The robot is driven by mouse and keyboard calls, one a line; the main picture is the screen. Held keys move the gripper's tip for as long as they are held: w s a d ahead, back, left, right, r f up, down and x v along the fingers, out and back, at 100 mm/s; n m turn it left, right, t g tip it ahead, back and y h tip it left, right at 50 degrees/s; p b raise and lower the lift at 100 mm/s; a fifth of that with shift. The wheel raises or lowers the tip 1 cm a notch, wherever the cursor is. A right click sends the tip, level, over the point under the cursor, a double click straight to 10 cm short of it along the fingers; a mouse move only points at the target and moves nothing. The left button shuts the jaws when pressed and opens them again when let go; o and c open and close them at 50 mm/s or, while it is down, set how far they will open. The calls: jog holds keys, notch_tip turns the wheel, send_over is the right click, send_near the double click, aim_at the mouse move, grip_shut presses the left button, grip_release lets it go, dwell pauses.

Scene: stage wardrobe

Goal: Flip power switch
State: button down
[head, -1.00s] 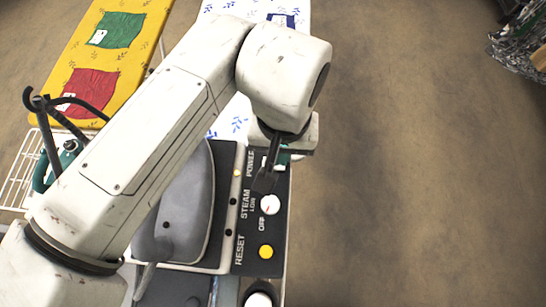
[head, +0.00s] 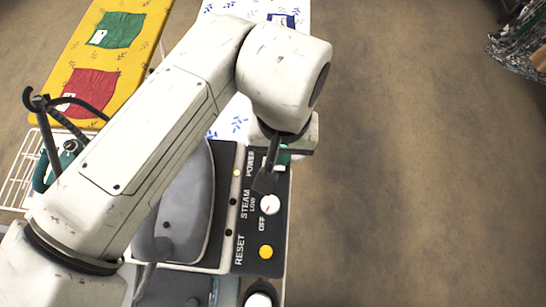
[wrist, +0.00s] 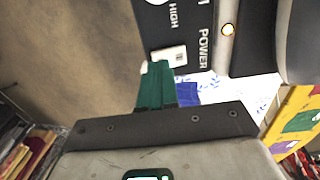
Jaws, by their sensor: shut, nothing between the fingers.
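The power switch (wrist: 172,56) is a small white rocker on the black control panel (wrist: 150,22), beside the word POWER in the wrist view. In the head view my arm hides it near the top of the panel (head: 250,257). My gripper (wrist: 155,68) has green fingers, shut together and empty. Their tips overlap the near edge of the switch in the wrist view; I cannot tell whether they touch it. A green bit of my gripper (head: 283,159) shows under my wrist in the head view. A small lamp (wrist: 228,30) glows yellow-white near POWER.
The panel also bears a white steam knob (head: 270,205) and a yellow reset button (head: 266,252). A grey iron (head: 185,215) lies left of it. Ironing boards with blue-patterned (head: 228,120) and yellow (head: 150,25) covers stand beyond.

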jog(key=shift+f+b, duration=0.5)
jog(key=shift+f, duration=0.45)
dwell(0.7)
jog(key=shift+r, duration=0.1)
notch_tip(320, 180, up, 5)
jog(key=p, duration=0.5)
jog(key=shift+r, duration=1)
